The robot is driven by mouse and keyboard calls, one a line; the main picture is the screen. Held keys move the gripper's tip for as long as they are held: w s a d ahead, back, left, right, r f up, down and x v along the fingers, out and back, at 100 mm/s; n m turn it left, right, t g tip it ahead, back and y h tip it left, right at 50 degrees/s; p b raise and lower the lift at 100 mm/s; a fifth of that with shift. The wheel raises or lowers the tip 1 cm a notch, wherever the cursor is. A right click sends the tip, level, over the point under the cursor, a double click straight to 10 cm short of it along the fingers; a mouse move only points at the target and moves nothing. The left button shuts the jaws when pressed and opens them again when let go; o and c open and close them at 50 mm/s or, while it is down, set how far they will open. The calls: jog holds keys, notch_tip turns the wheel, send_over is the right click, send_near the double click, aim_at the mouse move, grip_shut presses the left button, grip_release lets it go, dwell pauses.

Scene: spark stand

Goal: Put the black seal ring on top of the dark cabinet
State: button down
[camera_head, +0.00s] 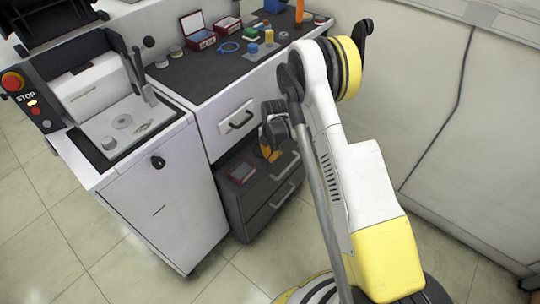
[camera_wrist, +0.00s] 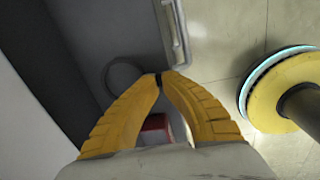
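The dark cabinet (camera_head: 233,192) is a low grey drawer unit below the white drawer counter. My gripper (camera_head: 268,155) is over its top, near the right side. In the wrist view, the yellow fingers of my gripper (camera_wrist: 158,79) come together at the tips, with a thin dark bit between them. The black seal ring (camera_wrist: 108,74) shows as a thin loop left of the tips, and its right edge appears pinched there. Behind it is the cabinet's dark top (camera_wrist: 115,30). I cannot tell whether the ring touches that top. The ring is not discernible in the head view.
A red box (camera_head: 242,172) lies on the cabinet top, and also shows between my fingers in the wrist view (camera_wrist: 156,124). The counter (camera_head: 205,85) above holds boxes, a blue ring and small parts. The white machine (camera_head: 150,170) stands left.

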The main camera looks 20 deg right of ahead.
jog(key=shift+f, duration=0.45)
jog(key=c, duration=1.5)
grip_release()
jog(key=shift+c, duration=0.2)
jog(key=shift+r, duration=0.1)
notch_tip(320, 180, up, 12)
jog(key=s, duration=0.1)
jog(key=shift+d, duration=0.2)
jog(key=s+r+m+t, duration=0.1)
jog(key=s+r+m, duration=0.4)
jog(key=r, duration=0.5)
jog(key=s+r+m+t, duration=0.2)
jog(key=s+r+m, duration=0.35)
jog(key=r, duration=0.45)
jog(key=s+r+m+t, duration=0.1)
jog(key=s+r+m, duration=0.2)
jog(key=s+m, duration=0.4)
jog(key=s+r+m+t, duration=0.2)
jog(key=s+r+m, duration=0.1)
jog(key=s+m, duration=0.4)
jog(key=s, duration=0.2)
jog(key=shift+s+d+r, duration=0.15)
jog(key=shift+s+d, duration=0.25)
